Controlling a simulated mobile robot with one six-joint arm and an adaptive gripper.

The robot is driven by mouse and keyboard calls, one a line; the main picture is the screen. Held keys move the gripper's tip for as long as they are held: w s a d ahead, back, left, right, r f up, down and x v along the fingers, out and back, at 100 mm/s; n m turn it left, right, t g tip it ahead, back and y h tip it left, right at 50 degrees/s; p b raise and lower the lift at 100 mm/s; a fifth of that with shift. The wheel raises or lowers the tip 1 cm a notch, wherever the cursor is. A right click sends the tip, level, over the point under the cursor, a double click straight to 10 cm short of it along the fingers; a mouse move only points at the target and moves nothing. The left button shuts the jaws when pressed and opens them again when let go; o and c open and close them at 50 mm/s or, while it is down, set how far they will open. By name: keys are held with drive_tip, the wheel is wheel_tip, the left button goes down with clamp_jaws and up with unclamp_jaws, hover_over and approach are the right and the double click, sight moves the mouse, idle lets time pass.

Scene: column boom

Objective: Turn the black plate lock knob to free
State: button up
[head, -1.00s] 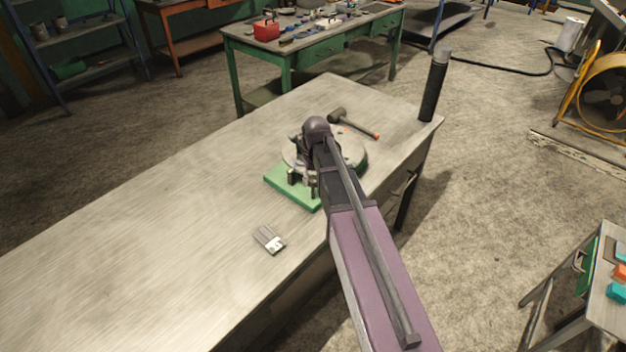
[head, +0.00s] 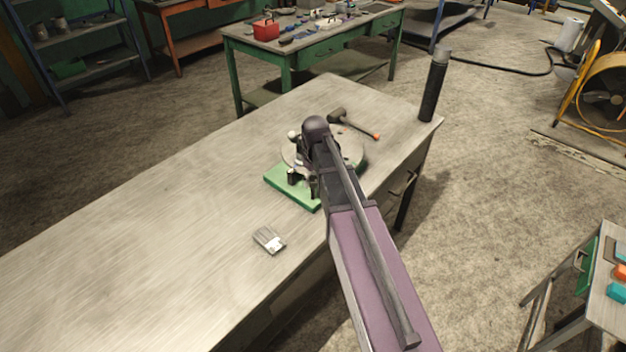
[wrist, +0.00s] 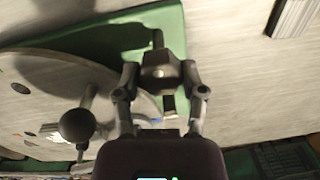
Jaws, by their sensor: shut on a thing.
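A round grey plate (wrist: 50,85) sits on a green base (wrist: 120,35) on the workbench; both also show in the head view, the plate (head: 350,150) partly behind my arm and the base (head: 285,185) below it. In the wrist view a dark faceted knob (wrist: 161,75) stands at the plate's edge over the base. My gripper (wrist: 161,82) has a finger on each side of the knob and is shut on it. In the head view my wrist hides most of the knob area. Which way the knob points is hard to tell.
A dark ball-ended lever (wrist: 78,125) stands on the plate, left of my gripper in the wrist view. A mallet (head: 350,122) lies behind the plate. A grey block (head: 269,240) lies in front, and a black post (head: 433,88) stands at the right corner. The bench's left is clear.

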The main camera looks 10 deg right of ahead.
drive_tip(key=shift+s, duration=0.15)
drive_tip(key=o, duration=1.1)
drive_tip(key=shift+o, duration=0.2)
drive_tip(key=shift+m, duration=0.4)
